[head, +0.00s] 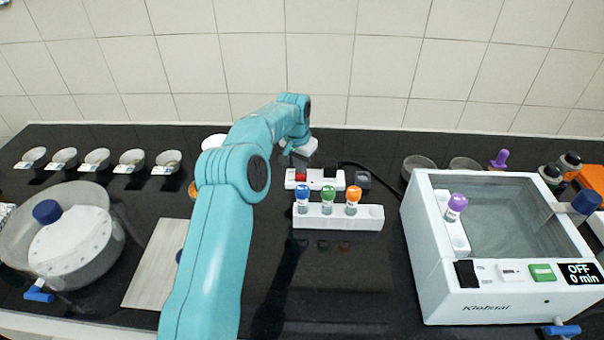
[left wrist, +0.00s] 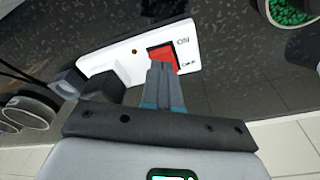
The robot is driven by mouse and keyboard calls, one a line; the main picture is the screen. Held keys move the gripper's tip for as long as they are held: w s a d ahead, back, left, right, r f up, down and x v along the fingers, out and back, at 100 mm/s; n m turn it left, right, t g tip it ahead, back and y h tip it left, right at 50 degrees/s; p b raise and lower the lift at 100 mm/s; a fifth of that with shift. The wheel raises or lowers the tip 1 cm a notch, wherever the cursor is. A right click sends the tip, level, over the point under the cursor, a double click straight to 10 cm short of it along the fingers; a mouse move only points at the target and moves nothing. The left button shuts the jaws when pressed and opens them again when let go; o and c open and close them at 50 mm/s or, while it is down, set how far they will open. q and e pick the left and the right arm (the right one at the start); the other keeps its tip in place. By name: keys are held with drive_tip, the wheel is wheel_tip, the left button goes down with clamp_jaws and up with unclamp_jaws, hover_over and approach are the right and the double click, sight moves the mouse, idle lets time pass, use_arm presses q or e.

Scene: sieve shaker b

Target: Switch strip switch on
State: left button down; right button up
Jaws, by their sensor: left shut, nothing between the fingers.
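The white power strip (head: 317,186) lies on the black bench top behind a white vial rack. Its red switch (head: 301,177) is at the strip's left end, and black plugs sit toward the other end. My left gripper (head: 300,160) is shut and empty, pointing down over the switch end. In the left wrist view the shut fingertips (left wrist: 163,68) overlap the near edge of the red switch (left wrist: 161,54); I cannot tell whether they touch it. Small print on the strip (left wrist: 195,57) sits beside the switch. My right gripper is not in view.
A white rack (head: 365,218) with blue, green and orange capped vials stands in front of the strip. A round clear vessel (head: 100,255) and several small bowls are at left. A tiled wall is behind.

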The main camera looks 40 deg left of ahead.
use_arm(q)
drive_tip(key=shift+s+f, duration=0.15)
drive_tip(key=shift+f, duration=0.05)
drive_tip(key=shift+f, duration=0.25)
drive_tip(key=shift+f+b, duration=0.25)
drive_tip(key=shift+b, duration=0.15)
drive_tip(key=shift+r, duration=0.1)
wheel_tip(320, 180, up, 7)
drive_tip(key=p, duration=0.6)
idle(0.5)
